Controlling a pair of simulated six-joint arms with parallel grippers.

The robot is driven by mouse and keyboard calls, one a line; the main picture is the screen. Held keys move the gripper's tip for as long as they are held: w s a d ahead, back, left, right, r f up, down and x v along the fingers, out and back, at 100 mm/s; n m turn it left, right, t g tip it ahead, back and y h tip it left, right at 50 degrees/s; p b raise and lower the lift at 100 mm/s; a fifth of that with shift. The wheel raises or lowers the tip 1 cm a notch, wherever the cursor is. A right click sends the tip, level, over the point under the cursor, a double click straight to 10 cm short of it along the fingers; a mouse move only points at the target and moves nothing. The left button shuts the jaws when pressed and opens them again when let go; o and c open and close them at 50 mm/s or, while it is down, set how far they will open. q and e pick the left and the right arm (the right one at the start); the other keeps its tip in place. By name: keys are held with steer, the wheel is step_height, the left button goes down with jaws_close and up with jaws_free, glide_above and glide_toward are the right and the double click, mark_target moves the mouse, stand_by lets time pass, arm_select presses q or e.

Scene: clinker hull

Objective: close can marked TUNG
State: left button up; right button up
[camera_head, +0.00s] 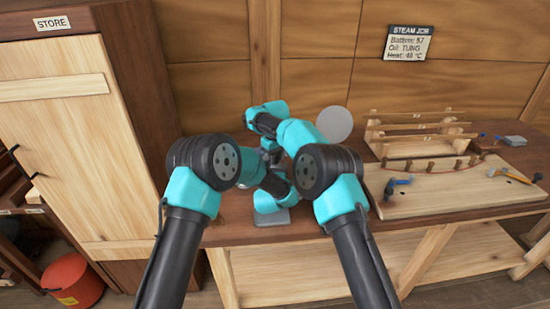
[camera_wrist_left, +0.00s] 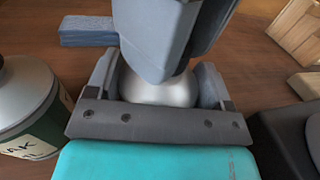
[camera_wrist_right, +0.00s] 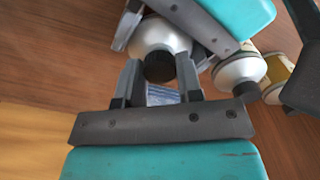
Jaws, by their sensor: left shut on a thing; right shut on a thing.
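A silvery white can (camera_wrist_left: 158,88) stands between the fingers of my left gripper (camera_wrist_left: 160,80), which is shut on it. Its label is hidden, so I cannot read its name. In the right wrist view the can (camera_wrist_right: 162,35) shows its rounded shoulder and a black cap (camera_wrist_right: 159,67). My right gripper (camera_wrist_right: 158,75) is shut on the black cap at the can's top. Whether the cap is seated on the neck is hard to tell. In the head view both grippers crowd together over the bench, and my arms hide the can.
A green-labelled can (camera_wrist_left: 28,105) reading "AK" stands close to my left gripper. A blue-grey block (camera_wrist_left: 88,30) lies behind it. A workboard (camera_head: 450,190) with tools and a wooden rack (camera_head: 415,145) are on the right. A sign (camera_head: 408,43) reads "Oil: TUNG".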

steer(key=m, duration=1.2)
steer(key=shift+m, duration=0.4)
steer(key=m, duration=0.4)
steer(key=shift+f+m, duration=0.1)
steer(key=shift+m, duration=0.2)
steer(key=o, duration=1)
steer(key=shift+r, duration=2.3)
